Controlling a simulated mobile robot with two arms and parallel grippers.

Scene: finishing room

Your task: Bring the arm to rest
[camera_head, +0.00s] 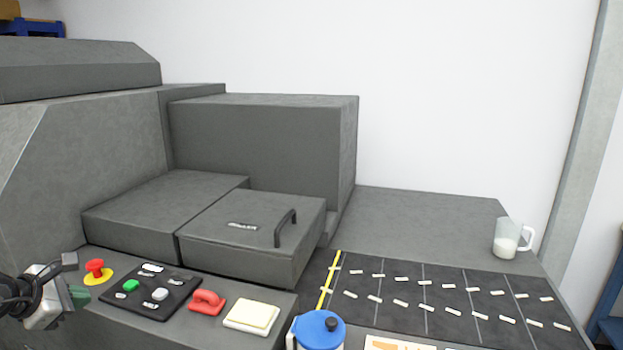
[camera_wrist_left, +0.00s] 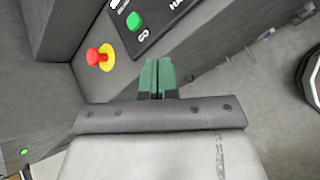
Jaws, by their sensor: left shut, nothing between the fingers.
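My left gripper (camera_head: 77,296) shows at the lower left of the head view, its arm coming in from the left edge. In the left wrist view its two green fingertips (camera_wrist_left: 157,75) are together with nothing between them. It is beside the front left of the grey machine, close to the red emergency button (camera_head: 95,267) on its yellow base. That red button also shows in the left wrist view (camera_wrist_left: 94,57), left of the fingertips and apart from them. My right gripper is in neither view.
A black control panel (camera_head: 173,292) with a green button lies right of my left gripper. A red handle (camera_head: 207,302), a pale yellow pad (camera_head: 252,315) and a blue-lidded container (camera_head: 317,328) follow. A dark mat (camera_head: 410,318) holds several small pale pieces. A cup (camera_head: 506,238) stands far right.

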